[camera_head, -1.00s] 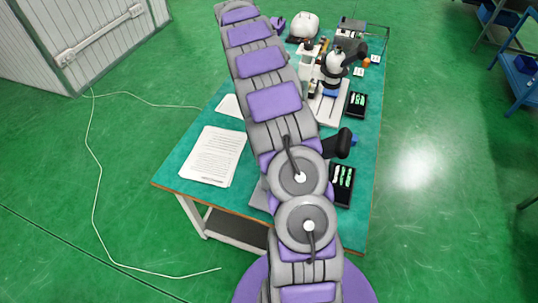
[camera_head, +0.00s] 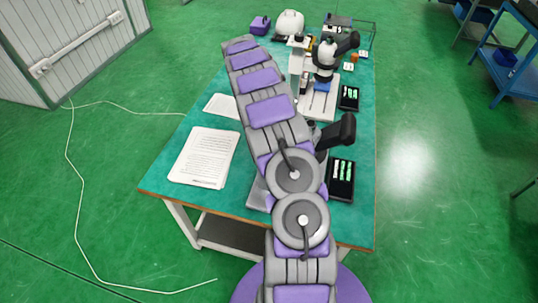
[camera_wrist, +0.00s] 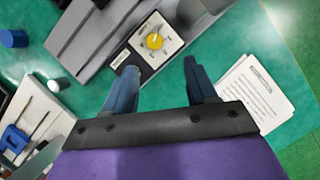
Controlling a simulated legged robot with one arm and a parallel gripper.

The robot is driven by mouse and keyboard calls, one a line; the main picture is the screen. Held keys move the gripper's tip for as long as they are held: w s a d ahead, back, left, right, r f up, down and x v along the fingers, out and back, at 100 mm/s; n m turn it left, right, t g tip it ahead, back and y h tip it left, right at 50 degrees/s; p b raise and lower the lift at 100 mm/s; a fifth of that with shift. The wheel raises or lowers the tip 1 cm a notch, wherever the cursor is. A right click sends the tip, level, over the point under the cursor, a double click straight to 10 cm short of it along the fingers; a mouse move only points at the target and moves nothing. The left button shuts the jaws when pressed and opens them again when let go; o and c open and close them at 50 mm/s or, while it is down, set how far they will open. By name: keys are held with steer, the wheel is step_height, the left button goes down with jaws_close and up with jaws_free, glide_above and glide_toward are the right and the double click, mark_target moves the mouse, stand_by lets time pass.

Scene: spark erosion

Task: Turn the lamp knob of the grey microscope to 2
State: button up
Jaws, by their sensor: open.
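The grey microscope stands at the near part of the table, mostly behind my arm in the head view. Its dark eyepiece part (camera_head: 337,133) and a bit of its grey base (camera_head: 258,196) show. In the wrist view its grey base (camera_wrist: 88,40) carries a pale dial plate with a yellow lamp knob (camera_wrist: 155,41). A pale pointer mark on the knob points up in the picture. The scale numbers are too small to read. My gripper (camera_wrist: 160,66) is open and empty, its fingers apart, with the knob beyond the gap between the fingertips.
A white microscope (camera_head: 298,62) stands farther back. Black trays with green-and-white items (camera_head: 341,180) lie along the right edge. Printed sheets (camera_head: 204,157) lie at left, also in the wrist view (camera_wrist: 247,94). A blue cap (camera_wrist: 14,39) and white cylinder (camera_wrist: 58,84) are left there.

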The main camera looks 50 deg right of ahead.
steer(key=f, duration=0.2)
steer(key=s+d+f, duration=0.1)
steer(key=f, duration=0.1)
steer(key=s+d+f+b, duration=0.1)
steer(key=shift+s+f, duration=0.15)
steer(key=shift+f, duration=0.25)
steer(key=f, duration=0.1)
steer(key=s+a+f+b, duration=0.1)
steer(key=f, duration=0.1)
steer(key=shift+s+a, duration=0.1)
steer(key=shift+s, duration=0.05)
steer(key=shift+s+a+f, duration=0.2)
steer(key=shift+a+f, duration=0.25)
steer(key=shift+f, duration=0.1)
steer(key=shift+d+f, duration=0.2)
steer(key=shift+d, duration=0.65)
steer(key=shift+c, duration=0.9)
steer(key=shift+a+r, duration=0.15)
steer(key=shift+a, duration=0.4)
steer(key=c, duration=0.4)
steer(key=shift+s+d, duration=0.1)
steer(key=c, duration=0.5)
